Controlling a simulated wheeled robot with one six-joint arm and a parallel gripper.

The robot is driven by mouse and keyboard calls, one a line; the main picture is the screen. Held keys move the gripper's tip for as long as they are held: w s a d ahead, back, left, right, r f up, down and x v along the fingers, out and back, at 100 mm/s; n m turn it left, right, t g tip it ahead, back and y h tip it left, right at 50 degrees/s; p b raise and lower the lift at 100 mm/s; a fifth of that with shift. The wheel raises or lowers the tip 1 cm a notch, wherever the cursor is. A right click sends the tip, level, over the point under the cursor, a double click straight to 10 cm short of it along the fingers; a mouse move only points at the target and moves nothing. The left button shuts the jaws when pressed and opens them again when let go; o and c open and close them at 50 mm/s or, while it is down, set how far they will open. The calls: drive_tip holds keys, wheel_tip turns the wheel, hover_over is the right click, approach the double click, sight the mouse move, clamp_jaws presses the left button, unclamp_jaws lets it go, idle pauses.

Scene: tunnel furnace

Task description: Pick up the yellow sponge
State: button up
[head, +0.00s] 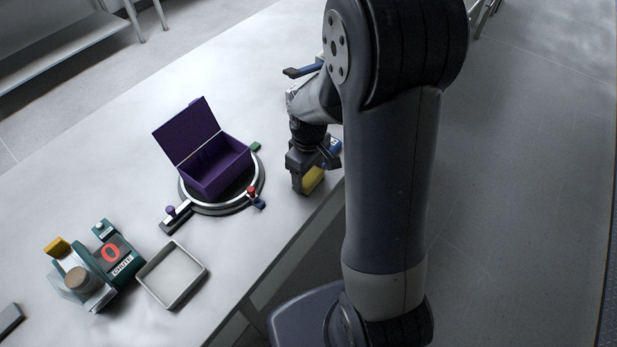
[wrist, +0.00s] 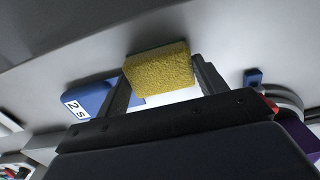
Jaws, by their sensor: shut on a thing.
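The yellow sponge (wrist: 160,70) is between the two fingers of my gripper (wrist: 162,82) in the wrist view. Its rough yellow face is toward the camera, with a thin green edge along its top. In the head view the sponge (head: 313,179) shows below my gripper (head: 305,184), near the table's front edge, partly hidden by the fingers. My gripper is shut on the sponge. I cannot tell whether the sponge still touches the table.
A blue block marked "2 S" (wrist: 92,97) lies beside the sponge. An open purple box (head: 222,169) stands on a round turntable (head: 187,199) to the left. A shallow tray (head: 188,293) and a teal chute device (head: 125,272) stand farther left.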

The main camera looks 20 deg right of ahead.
sight(309, 175)
drive_tip(key=shift+r, duration=0.15)
wheel_tip(309, 175, up, 10)
idle(0.4)
